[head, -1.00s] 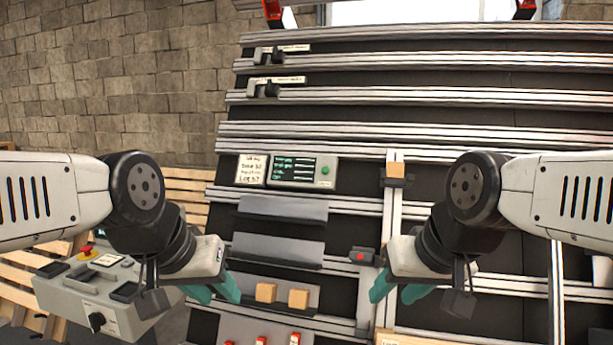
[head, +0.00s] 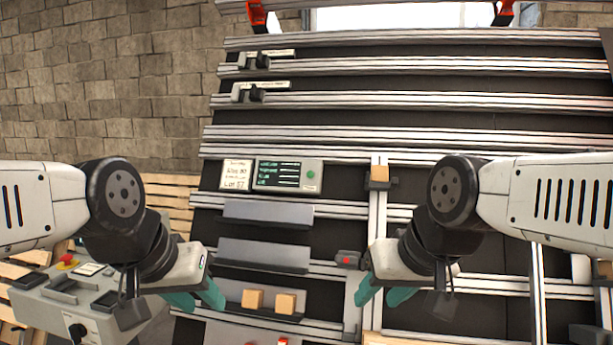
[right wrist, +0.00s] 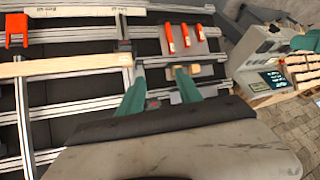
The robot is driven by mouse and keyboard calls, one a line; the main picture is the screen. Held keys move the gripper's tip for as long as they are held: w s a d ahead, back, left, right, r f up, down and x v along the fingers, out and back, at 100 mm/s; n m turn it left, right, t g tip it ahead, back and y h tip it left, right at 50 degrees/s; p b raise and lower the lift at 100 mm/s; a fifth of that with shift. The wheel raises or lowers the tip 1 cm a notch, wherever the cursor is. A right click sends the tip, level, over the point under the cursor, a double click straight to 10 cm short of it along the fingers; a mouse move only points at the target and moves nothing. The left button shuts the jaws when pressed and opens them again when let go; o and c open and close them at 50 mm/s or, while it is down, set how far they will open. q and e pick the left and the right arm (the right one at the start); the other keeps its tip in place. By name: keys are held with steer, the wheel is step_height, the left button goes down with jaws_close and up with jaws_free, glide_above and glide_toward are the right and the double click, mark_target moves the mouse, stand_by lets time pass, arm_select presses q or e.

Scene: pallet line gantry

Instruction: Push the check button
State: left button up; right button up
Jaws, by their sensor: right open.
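A grey display panel (head: 287,175) with a dark screen and a round green button (head: 311,174) is mounted on the rails, left of centre in the head view. A small dark box with a red button (head: 347,260) sits lower, by the upright rail. I cannot tell from labels which is the check button. My right gripper (head: 381,294) is open and empty, just right of and below the red-button box, and apart from the green button. Its teal fingers also show in the right wrist view (right wrist: 160,92). My left gripper (head: 197,297) is open and empty, below and left of the panel.
Two wooden blocks (head: 269,301) lie on a low grey shelf between the grippers. Two grey ledges (head: 264,255) stick out under the panel. A control box (head: 70,300) stands at the lower left. Red clips (right wrist: 179,38) show in the right wrist view.

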jaws_close()
stand_by(1.7)
